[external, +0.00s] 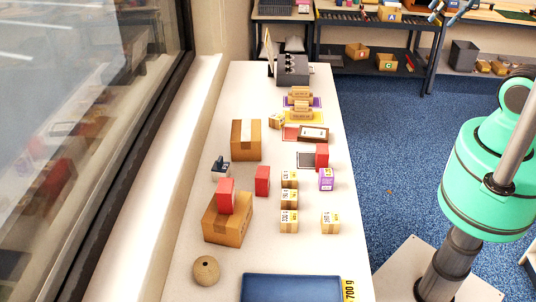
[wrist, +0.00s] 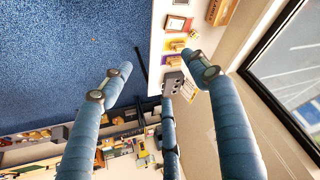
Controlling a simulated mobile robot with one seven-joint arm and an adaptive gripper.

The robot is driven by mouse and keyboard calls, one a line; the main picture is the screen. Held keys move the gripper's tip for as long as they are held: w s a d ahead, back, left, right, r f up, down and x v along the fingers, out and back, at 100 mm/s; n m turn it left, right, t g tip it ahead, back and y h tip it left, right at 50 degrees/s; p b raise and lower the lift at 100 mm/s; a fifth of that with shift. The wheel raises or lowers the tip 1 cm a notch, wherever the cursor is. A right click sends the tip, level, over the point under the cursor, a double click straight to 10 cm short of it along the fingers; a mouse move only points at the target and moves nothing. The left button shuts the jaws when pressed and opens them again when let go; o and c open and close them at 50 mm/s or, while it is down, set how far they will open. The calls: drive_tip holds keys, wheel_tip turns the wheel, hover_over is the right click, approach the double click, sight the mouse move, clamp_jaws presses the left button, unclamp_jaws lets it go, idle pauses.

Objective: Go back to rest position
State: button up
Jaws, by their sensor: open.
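My gripper (wrist: 157,64) shows in the wrist view with its blue fingers spread wide and nothing between them. It is open and points over the far end of the white table (wrist: 157,40) and the blue floor. In the external view a green and grey part of my arm fills the right edge, beside the table (external: 260,275). The gripper itself is outside that view. No finger is seen touching any object.
The table holds cartons (external: 246,140), red boxes (external: 262,180), small labelled boxes (external: 289,222), a purple box (external: 326,179), a ball (external: 206,270) and a blue tray (external: 292,288). A window wall (external: 90,150) runs along the left. Blue floor (external: 400,150) lies open right of the table.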

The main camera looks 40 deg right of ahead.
drive_tip(key=shift+s+d+f, duration=0.2)
drive_tip(key=shift+s+d, duration=0.05)
drive_tip(key=shift+s, duration=0.2)
drive_tip(key=shift+f, duration=0.1)
wheel_tip(320, 180, down, 17)
drive_tip(key=b, duration=1.7)
